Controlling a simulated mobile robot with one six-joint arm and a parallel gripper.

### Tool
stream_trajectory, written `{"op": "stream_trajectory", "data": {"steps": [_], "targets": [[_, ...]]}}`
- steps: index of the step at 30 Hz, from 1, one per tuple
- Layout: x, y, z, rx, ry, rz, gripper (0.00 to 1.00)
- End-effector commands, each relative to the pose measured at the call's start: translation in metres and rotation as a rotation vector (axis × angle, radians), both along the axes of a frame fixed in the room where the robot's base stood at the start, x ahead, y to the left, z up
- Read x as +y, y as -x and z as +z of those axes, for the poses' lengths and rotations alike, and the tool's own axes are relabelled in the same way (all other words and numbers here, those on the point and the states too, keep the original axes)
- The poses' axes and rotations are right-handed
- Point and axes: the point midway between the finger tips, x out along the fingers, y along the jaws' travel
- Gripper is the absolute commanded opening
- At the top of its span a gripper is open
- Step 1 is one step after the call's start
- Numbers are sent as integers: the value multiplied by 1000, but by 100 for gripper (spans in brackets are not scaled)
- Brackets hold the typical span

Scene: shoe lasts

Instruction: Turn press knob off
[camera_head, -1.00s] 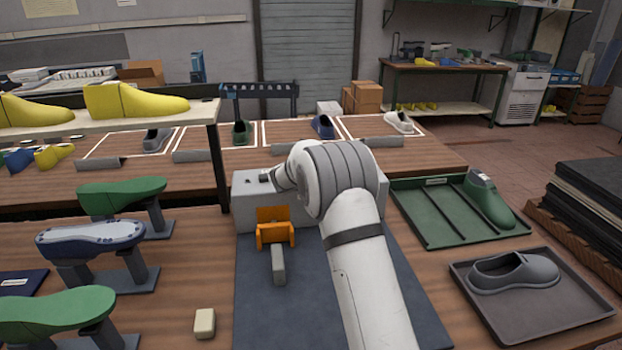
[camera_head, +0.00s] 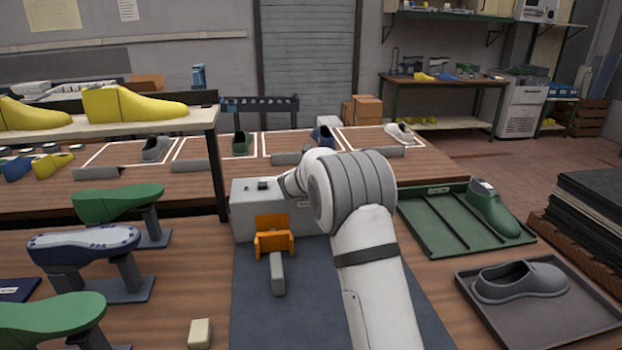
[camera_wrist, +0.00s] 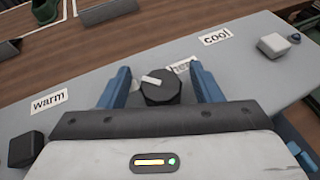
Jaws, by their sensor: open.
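The press is a grey box (camera_head: 243,217) with an orange part (camera_head: 273,240) at its front, behind my arm in the head view. In the wrist view its grey top (camera_wrist: 245,65) carries a dark round knob (camera_wrist: 161,90) with a pale pointer mark directed toward the left.
A dark block (camera_wrist: 26,149) and a pale block (camera_wrist: 274,46) stand on the press top. A green tray (camera_head: 425,235) with a green shoe and a dark tray (camera_head: 535,330) with a grey shoe lie to the right. Shoe lasts on stands (camera_head: 120,205) are at left.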

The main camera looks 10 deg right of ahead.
Motion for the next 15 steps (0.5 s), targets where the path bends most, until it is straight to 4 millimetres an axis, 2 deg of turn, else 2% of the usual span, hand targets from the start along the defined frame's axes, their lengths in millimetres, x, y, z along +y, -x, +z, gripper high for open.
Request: {"op": "stream_trajectory", "data": {"steps": [8, 15], "targets": [[2, 4, 1, 0, 0, 0, 58], [14, 34, 15, -2, -1, 1, 58]]}}
